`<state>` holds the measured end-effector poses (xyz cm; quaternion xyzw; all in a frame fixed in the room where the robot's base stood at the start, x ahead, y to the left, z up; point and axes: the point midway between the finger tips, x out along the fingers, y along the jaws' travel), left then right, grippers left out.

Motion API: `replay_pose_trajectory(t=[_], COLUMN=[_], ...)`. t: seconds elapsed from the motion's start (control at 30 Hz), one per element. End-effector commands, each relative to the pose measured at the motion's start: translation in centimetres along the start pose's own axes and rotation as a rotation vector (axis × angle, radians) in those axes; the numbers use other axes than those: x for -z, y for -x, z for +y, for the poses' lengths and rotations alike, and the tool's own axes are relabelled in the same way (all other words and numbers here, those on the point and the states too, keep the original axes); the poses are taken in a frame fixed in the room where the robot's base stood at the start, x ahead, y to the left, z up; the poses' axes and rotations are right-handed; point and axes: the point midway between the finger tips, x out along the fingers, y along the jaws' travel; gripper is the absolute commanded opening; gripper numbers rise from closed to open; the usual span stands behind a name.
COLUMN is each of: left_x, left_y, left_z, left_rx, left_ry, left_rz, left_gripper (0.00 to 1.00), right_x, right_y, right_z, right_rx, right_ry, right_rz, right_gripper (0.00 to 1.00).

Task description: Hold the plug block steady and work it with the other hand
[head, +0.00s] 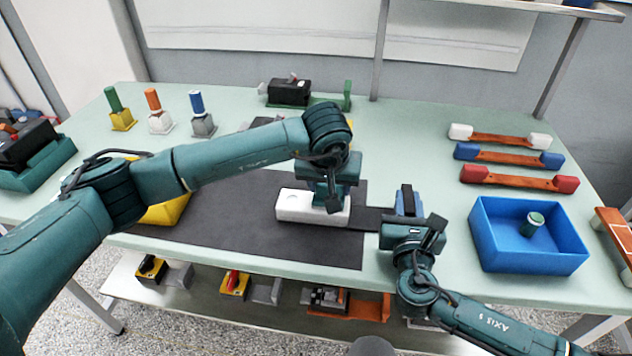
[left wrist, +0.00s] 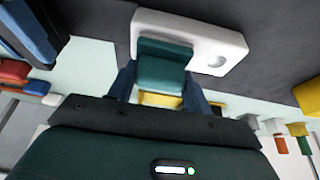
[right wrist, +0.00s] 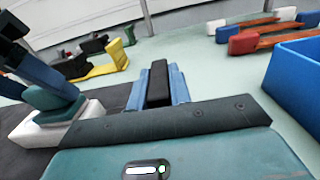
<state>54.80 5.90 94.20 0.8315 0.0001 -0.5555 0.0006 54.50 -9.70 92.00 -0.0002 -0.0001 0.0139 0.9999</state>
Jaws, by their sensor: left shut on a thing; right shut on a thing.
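The plug block is a white base (head: 290,206) lying flat on the dark mat, with a round recess near one end. In the left wrist view the base (left wrist: 222,42) carries a dark teal raised part (left wrist: 160,75). My left gripper (head: 328,198) reaches down over the base and is shut on the teal part, its blue fingers on both sides. The right wrist view also shows the base (right wrist: 30,131) at the left. My right gripper (right wrist: 157,85) is shut on a black bar (right wrist: 158,80), to the right of the block and apart from the base. Its grip is partly hidden in the head view.
The dark mat (head: 240,235) covers the table's middle. A blue bin (head: 500,262) with a teal-topped cylinder (head: 534,224) stands at right. White, blue and red-ended bars (head: 520,180) lie behind it. Green, orange and blue handles stand at back left. A black device (head: 288,92) stands behind.

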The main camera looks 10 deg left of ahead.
Motion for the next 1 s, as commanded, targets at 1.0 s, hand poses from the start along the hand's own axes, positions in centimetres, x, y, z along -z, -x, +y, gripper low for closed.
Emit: replay_pose_trajectory(t=[1.0], left_x=[3.0], left_y=[7.3], left_z=[1.6], left_rx=[0.0], left_ry=[0.0], left_rz=[0.001], left_gripper=[0.28], right_x=[0.0], right_y=[0.0], right_z=[0.0], right_rx=[0.0], right_ry=[0.0], right_rz=[0.0], right_gripper=[0.0])
